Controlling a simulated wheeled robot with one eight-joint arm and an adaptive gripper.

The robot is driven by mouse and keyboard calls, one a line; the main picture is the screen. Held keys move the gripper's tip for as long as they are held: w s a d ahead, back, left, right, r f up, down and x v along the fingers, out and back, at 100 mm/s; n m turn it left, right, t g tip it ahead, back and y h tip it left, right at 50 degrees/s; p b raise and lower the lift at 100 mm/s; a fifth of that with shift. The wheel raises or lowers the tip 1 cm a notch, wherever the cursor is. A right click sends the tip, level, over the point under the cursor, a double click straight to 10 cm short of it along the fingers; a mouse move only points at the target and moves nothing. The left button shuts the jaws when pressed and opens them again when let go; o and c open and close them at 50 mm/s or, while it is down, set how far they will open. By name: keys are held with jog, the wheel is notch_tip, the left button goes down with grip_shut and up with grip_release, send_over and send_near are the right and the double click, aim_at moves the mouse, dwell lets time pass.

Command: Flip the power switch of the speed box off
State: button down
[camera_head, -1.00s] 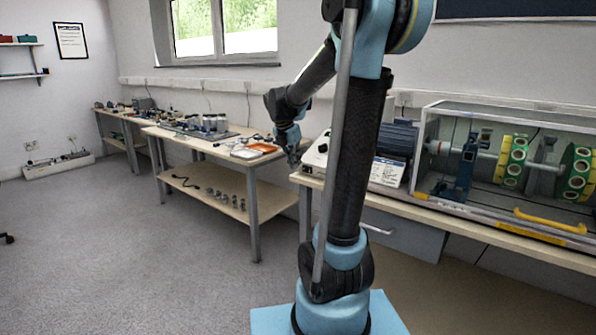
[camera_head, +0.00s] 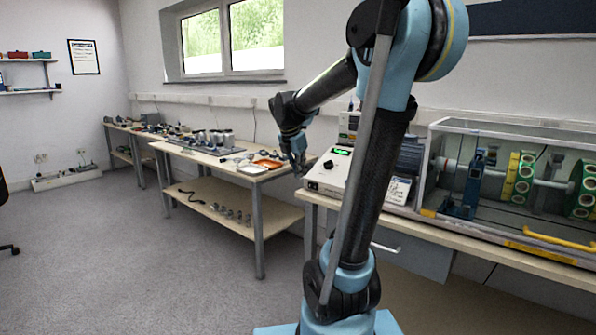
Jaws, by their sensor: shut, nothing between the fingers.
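The speed box (camera_head: 323,178) is a pale sloped-front case at the left end of the right-hand bench, with a green lit display (camera_head: 342,151) and a dark knob. My arm crosses in front of it and hides part of its right side. The power switch is too small to make out. My gripper (camera_head: 301,171) points down at the left edge of the speed box, close to its front panel. It is shut and holds nothing. I cannot tell if it touches the box.
A glass-covered rotor rig (camera_head: 515,175) with green discs and a yellow handle stands right on the same bench (camera_head: 440,232). A second bench (camera_head: 252,170) with an orange tray (camera_head: 267,163) and small parts stands left. The floor (camera_head: 150,255) at left is open.

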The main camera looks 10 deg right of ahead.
jog(key=s+f+m+y, duration=0.1)
jog(key=s+f+m, duration=0.7)
jog(key=s+m, duration=0.4)
jog(key=s+f+m+y, duration=0.2)
jog(key=s+f+m, duration=0.7)
jog(key=s+m, duration=0.4)
jog(key=s, duration=0.2)
jog(key=shift+s+d+f+g, duration=0.25)
jog(key=shift+s+d+g, duration=0.1)
jog(key=shift+g, duration=0.05)
